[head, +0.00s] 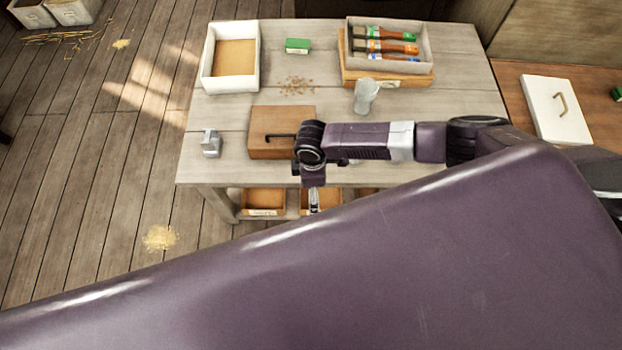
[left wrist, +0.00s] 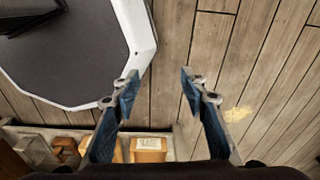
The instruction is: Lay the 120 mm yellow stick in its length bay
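No yellow stick can be made out in either view. My left gripper (left wrist: 160,88) is open and empty in the left wrist view, its two blue-padded fingers apart above the plank floor. Similar labelled boxes (left wrist: 151,148) show low in the left wrist view.
My purple arm link covers the lower head view.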

